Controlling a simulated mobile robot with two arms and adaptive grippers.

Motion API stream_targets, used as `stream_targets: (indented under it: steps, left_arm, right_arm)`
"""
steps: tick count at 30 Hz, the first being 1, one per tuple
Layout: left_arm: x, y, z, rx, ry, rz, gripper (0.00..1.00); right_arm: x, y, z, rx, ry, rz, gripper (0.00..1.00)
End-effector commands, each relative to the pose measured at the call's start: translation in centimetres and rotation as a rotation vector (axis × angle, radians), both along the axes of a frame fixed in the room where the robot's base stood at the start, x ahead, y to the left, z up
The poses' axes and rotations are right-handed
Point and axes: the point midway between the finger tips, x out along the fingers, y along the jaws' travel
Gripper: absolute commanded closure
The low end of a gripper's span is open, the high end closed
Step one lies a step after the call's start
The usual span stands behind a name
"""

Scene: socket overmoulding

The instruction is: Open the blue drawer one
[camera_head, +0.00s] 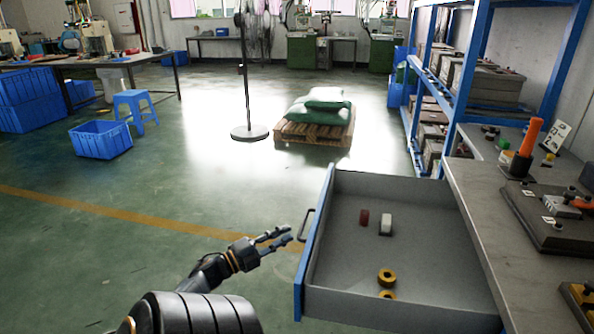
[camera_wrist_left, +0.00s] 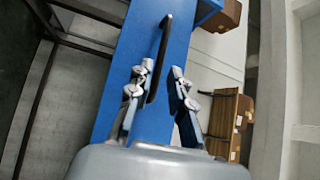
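The blue-fronted drawer (camera_head: 316,240) is pulled well out from under the workbench in the head view, its grey interior in sight. Its dark bar handle (camera_head: 306,225) is on the blue front. My left gripper (camera_head: 285,238) is open just to the left of the front, near the handle and apart from it. In the left wrist view the open fingers (camera_wrist_left: 162,85) point at the blue front (camera_wrist_left: 150,50), with the lower end of the handle (camera_wrist_left: 161,55) between their tips. The fingers do not grip it. My right gripper is out of view.
In the drawer lie a red piece (camera_head: 364,217), a white piece (camera_head: 385,224) and yellow rings (camera_head: 387,277). The workbench (camera_head: 480,190) stands right, with a blue shelf rack (camera_head: 470,75) behind. A pallet with sacks (camera_head: 318,115) stands further back.

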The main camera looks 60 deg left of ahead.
Motion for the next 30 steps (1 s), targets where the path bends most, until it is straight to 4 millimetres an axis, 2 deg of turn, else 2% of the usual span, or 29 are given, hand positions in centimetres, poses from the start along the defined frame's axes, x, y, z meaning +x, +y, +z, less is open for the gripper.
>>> stream_targets:
  steps: [3,9,30]
  left_arm:
    - [-2.3,-0.2,-0.4,-0.001,0.002,0.002,0.8]
    - [-4.3,-0.4,-0.6,-0.001,0.0,0.0,0.8]
    - [-4.5,-0.4,-0.8,-0.008,0.002,0.004,0.8]
  right_arm:
    - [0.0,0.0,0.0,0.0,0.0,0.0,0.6]
    - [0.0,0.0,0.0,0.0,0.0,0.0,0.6]
    - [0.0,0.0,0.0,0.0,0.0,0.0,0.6]
